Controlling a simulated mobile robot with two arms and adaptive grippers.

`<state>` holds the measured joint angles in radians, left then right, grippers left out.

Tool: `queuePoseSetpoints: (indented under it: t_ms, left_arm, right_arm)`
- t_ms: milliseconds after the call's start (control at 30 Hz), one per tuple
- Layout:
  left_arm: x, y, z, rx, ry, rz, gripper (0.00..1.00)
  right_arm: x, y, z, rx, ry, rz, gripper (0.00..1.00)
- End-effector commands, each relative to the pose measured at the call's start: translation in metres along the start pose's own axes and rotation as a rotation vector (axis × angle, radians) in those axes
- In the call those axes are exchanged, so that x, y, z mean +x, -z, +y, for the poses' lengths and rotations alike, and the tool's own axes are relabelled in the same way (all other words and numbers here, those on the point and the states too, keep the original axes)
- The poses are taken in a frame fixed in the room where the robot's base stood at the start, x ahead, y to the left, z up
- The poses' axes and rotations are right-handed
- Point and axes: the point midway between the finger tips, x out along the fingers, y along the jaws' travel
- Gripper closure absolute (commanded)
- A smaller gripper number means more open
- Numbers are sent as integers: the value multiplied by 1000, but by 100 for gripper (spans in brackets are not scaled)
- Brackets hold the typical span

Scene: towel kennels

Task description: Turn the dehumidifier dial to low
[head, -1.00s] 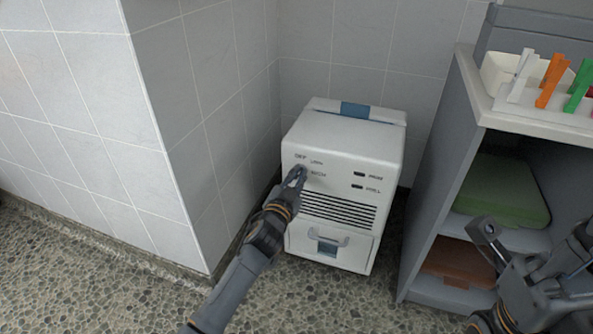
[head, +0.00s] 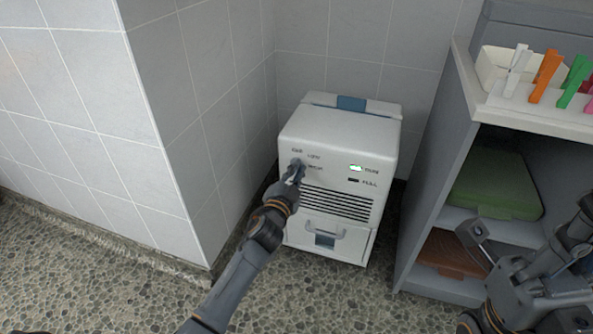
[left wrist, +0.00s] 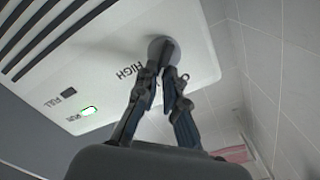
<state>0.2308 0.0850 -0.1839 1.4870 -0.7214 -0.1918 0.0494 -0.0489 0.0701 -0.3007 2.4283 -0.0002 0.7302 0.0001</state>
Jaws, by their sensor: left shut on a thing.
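The white dehumidifier (head: 335,142) stands on the floor in the corner, its front facing me. Its grey dial (head: 297,163) is at the upper left of the front, with small labels around it. The dial (left wrist: 158,48) also shows in the left wrist view, with HIGH printed beside it. My left gripper (head: 295,172) is shut on the dial; its fingers (left wrist: 166,72) cover part of it, and I cannot tell where the dial points. The RUN light (head: 356,168) is lit green; the FULL light (head: 353,180) is dark. My right gripper (head: 525,240) is open and empty at the lower right.
Coloured clothes pegs (head: 545,77) are on top. A tiled wall corner (head: 165,130) juts out at left. Speckled floor lies in front.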

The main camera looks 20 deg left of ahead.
Motion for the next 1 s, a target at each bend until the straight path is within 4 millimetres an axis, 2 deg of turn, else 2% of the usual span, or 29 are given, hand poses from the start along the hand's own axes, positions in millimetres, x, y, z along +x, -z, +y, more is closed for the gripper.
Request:
queuePoseSetpoints:
  t_ms: [100, 133, 233, 533, 667, 767, 1000]
  left_arm:
    - [0, 0, 1, -1, -1, 1, 100]
    - [0, 0, 1, -1, -1, 1, 89]
    - [0, 0, 1, -2, -1, 1, 68]
    - [-1, 0, 0, -2, -1, 0, 68]
    - [-9, -1, 1, -2, -1, 0, 68]
    - [-24, -1, 1, -2, -2, 0, 68]
    - [-77, -1, 2, -3, -3, -1, 68]
  right_arm:
    - [0, 0, 0, 0, 0, -1, 100]
    - [0, 0, 0, 0, 0, -1, 100]
    - [0, -1, 0, 0, 1, -2, 100]
    - [0, -1, 0, -2, 3, -5, 100]
    - [0, 0, 0, -2, 3, -4, 100]
    - [0, 0, 0, -1, 2, -3, 100]
    - [0, 0, 0, -1, 1, -2, 100]
